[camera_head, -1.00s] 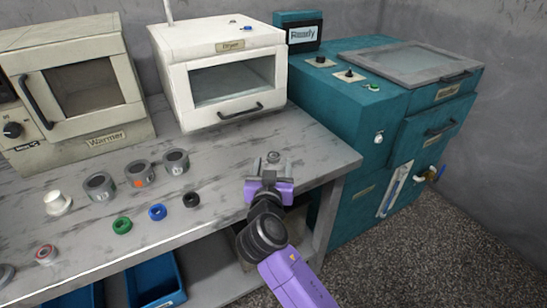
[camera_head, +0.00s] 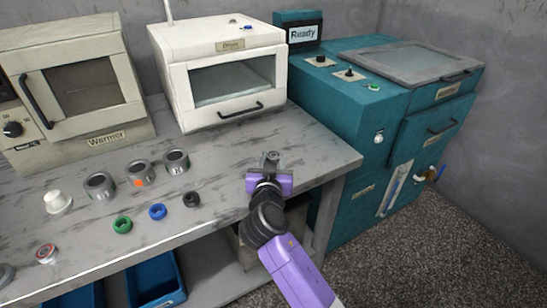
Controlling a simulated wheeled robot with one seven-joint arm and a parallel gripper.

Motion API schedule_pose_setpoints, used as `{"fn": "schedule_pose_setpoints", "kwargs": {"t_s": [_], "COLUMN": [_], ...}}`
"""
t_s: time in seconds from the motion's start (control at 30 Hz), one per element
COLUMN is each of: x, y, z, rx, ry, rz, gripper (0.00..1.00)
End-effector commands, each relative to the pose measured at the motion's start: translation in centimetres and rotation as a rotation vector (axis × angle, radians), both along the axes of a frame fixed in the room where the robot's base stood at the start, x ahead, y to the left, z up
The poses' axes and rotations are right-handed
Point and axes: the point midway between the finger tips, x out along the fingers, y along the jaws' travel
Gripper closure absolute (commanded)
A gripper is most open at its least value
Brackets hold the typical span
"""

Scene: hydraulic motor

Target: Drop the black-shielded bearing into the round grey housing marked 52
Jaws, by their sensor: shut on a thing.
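My gripper (camera_head: 271,165) is at the right part of the bench, shut on a small grey round part (camera_head: 273,156). This part looks like the black-shielded bearing, but its face is too small to make out clearly. Three round grey housings stand in a row to the left of my gripper: a left one (camera_head: 99,194), a middle one (camera_head: 140,183) with an orange mark, and a right one (camera_head: 177,169). The numbers on them are too small to read. The held part is apart from all three housings.
In front of the housings lie a green ring (camera_head: 122,225), a blue ring (camera_head: 158,211) and a black ring (camera_head: 192,199). A white stepped part (camera_head: 57,202) and a red-centred bearing (camera_head: 46,254) are further left. The dryer (camera_head: 225,93) stands behind.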

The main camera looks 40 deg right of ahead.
Motion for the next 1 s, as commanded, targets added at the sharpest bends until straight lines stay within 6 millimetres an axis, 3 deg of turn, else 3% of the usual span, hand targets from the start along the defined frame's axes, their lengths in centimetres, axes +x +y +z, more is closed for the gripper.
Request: {"fn": "schedule_pose_setpoints", "kwargs": {"t_s": [0.27, 0.47, 1.0], "x": [0.0, 0.0, 0.0], "y": [0.0, 0.0, 0.0], "z": [0.9, 3.5, 16.2], "rx": [-0.001, -0.001, 0.000], "ry": [-0.002, -0.005, -0.006], "rz": [-0.001, 0.000, 0.000], "gripper": [1.00, 1.00, 1.00]}}
